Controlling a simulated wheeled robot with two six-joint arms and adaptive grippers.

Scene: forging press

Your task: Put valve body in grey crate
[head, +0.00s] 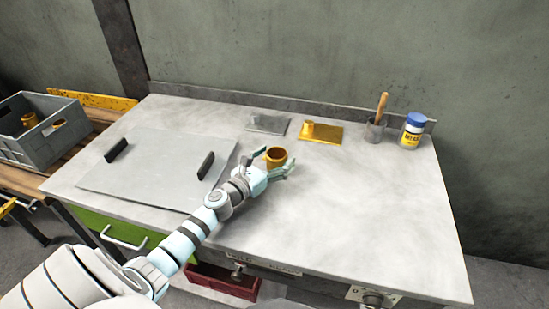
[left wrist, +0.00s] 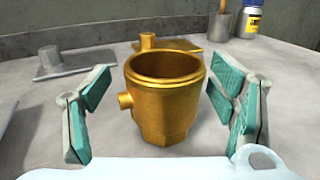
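The valve body is a brass-coloured hollow cup (head: 276,157) with a short side stub, upright on the grey table top. In the left wrist view the valve body (left wrist: 165,95) stands between the two spread fingers, with a visible gap on each side. My left gripper (head: 270,165) is open around it, and the teal-padded fingers also show in the left wrist view (left wrist: 168,118). The grey crate (head: 45,150) stands at the far left on a wooden surface and holds a few brass-coloured parts. My right gripper is in neither view.
A grey plate with two black handles (head: 155,172) lies left of my arm. Behind the valve body are a grey plate (head: 267,122) and a yellow plate with a stub (head: 322,133). A brush cup (head: 375,131) and blue-lidded jar (head: 412,131) stand back right. The table's right side is clear.

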